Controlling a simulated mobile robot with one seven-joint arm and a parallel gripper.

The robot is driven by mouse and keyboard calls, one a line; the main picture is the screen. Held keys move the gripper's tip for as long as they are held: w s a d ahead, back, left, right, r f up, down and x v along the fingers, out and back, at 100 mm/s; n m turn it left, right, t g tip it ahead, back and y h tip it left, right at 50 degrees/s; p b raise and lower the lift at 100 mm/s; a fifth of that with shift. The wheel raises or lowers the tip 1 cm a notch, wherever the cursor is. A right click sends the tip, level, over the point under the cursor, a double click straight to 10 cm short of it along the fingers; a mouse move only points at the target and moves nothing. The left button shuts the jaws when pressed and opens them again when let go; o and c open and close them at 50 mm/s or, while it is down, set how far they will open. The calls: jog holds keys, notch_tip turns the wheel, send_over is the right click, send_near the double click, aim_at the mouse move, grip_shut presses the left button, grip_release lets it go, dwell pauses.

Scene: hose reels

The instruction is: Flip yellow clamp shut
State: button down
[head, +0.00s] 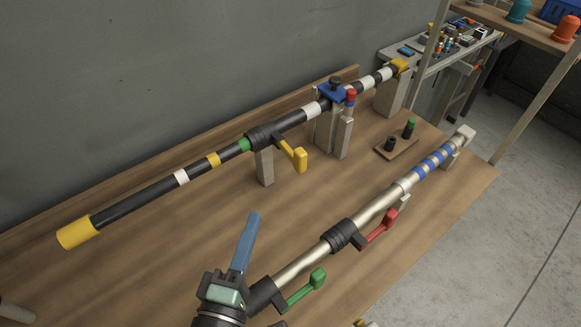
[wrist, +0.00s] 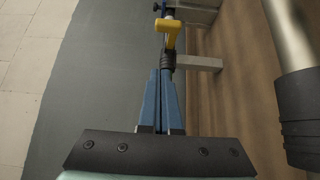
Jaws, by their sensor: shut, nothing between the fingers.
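The yellow clamp (head: 298,158) is a lever on a black collar (head: 265,137) around the dark banded pole. Its handle sticks out from the pole toward the lower right, standing open. My gripper (head: 254,214) has blue fingers, which are shut and empty. It is in front of and below the yellow clamp in the head view, apart from it. In the wrist view my gripper (wrist: 160,73) points at the collar and lever; the exact gap is unclear.
A metallic pole (head: 375,208) with a red lever (head: 382,226) and a green lever (head: 305,288) lies to the right. Grey posts (head: 264,166) hold the dark pole above the wooden table (head: 150,255). The table's left middle is clear.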

jog(key=p, duration=0.3)
send_near(293, 154)
jog(key=w+a, duration=0.2)
jog(key=w, duration=0.1)
jog(key=w+d+p, duration=0.1)
jog(key=w+d, duration=0.1)
jog(key=d, duration=0.1)
jog(key=shift+w+d, duration=0.2)
jog(key=shift+w, duration=0.2)
jog(key=shift+f, duration=0.1)
